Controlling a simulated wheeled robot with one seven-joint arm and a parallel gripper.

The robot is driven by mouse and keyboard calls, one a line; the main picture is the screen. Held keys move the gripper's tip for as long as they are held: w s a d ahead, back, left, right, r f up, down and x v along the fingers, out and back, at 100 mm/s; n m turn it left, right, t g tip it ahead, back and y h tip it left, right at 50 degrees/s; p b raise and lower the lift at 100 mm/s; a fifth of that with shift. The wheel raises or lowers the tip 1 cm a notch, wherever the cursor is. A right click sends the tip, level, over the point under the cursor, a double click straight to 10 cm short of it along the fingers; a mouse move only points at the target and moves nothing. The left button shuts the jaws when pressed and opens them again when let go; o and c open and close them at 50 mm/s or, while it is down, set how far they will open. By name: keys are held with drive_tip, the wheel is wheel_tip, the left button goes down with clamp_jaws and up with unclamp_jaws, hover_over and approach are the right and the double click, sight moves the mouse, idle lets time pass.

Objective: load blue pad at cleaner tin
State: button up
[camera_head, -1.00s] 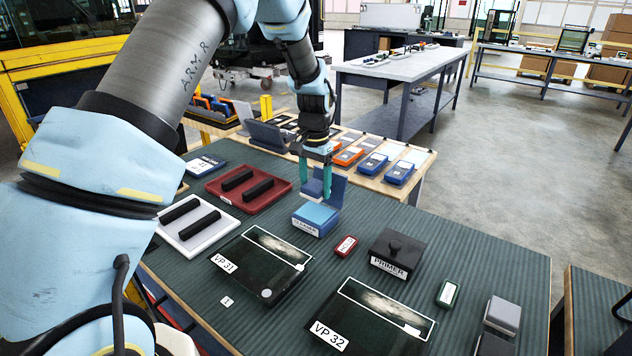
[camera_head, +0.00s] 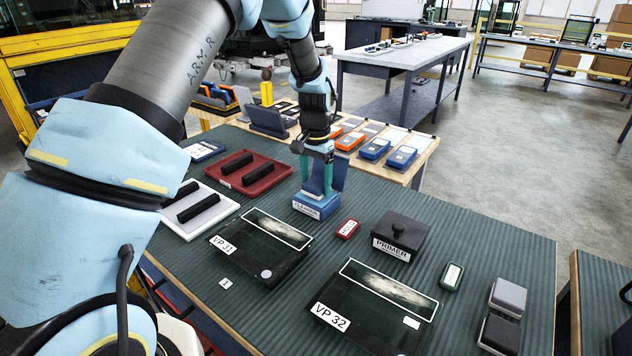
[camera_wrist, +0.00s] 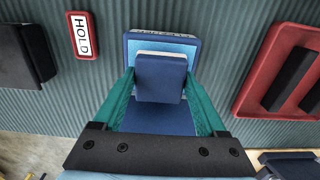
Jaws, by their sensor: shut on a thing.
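The blue cleaner tin (camera_head: 309,209) stands on the ribbed green mat with its label facing me and its blue lid (camera_head: 340,174) raised behind. In the wrist view the tin (camera_wrist: 131,42) shows a light blue inside around the pad. The blue pad (camera_wrist: 160,72) is held between the teal fingers of my gripper (camera_wrist: 160,80), directly over the tin's opening. In the head view my gripper (camera_head: 317,188) is down at the tin and hides most of the pad. I cannot tell whether the pad touches the tin's inside.
A red tray (camera_head: 273,182) and a white tray (camera_head: 232,208) with black bars lie left. A red HOLD tag (camera_head: 347,229) and the black PRIMER tin (camera_head: 400,234) are right. Panels VP 31 (camera_head: 250,262) and VP 32 (camera_head: 370,318) lie in front. Grey and black pads (camera_head: 508,298) sit far right.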

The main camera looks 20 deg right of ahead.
sight(316, 183)
drive_tip(key=shift+f, duration=0.55)
idle(1.5)
drive_tip(key=shift+r+p, duration=2.2)
drive_tip(key=shift+r, duration=1.4)
